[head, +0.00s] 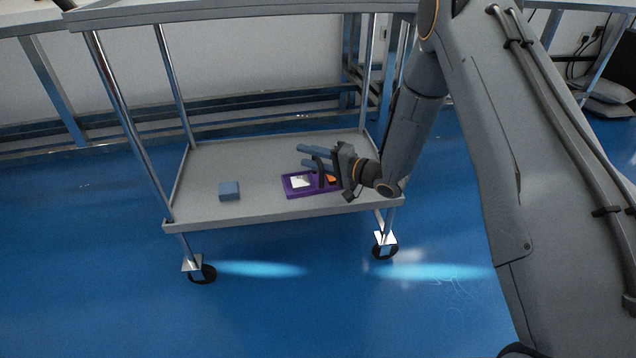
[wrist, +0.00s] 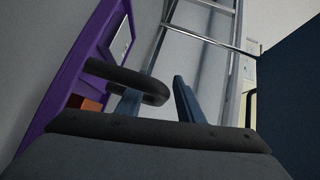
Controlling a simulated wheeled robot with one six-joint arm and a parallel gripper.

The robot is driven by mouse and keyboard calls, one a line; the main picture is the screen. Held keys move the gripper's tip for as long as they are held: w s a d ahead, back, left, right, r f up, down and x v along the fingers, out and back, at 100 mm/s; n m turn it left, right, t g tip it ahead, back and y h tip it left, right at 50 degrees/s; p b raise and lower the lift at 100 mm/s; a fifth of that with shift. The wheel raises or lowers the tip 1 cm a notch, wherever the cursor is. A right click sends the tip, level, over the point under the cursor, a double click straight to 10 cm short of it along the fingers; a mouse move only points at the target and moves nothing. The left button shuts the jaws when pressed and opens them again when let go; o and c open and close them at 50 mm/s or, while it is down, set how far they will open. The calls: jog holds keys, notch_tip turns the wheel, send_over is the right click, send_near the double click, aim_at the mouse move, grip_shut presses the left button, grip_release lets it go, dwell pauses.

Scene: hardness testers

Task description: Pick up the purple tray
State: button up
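The purple tray (head: 296,194) lies on the cart's lower shelf, toward its right front. It holds a white piece (head: 301,182) and an orange piece (head: 332,179). A dark curved handle (head: 318,172) rises from it, partly hidden by my gripper. My gripper (head: 306,156) is just above the tray, with its two blue fingers apart. In the wrist view, the purple tray (wrist: 72,80) is at left, and the black handle (wrist: 150,86) reaches between the fingers (wrist: 157,98). The left finger is partly hidden behind the handle; a small gap shows at the right finger. I cannot tell whether the left finger touches.
A blue-grey block (head: 229,190) sits on the shelf to the left of the tray. The cart's lower shelf (head: 255,150) is otherwise clear. The cart's upper shelf (head: 230,14) and metal posts (head: 118,100) surround the space. Benches stand behind.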

jog(key=shift+w+a, duration=0.2)
jog(key=shift+a, duration=0.1)
grip_shut()
jog(key=shift+r, duration=0.2)
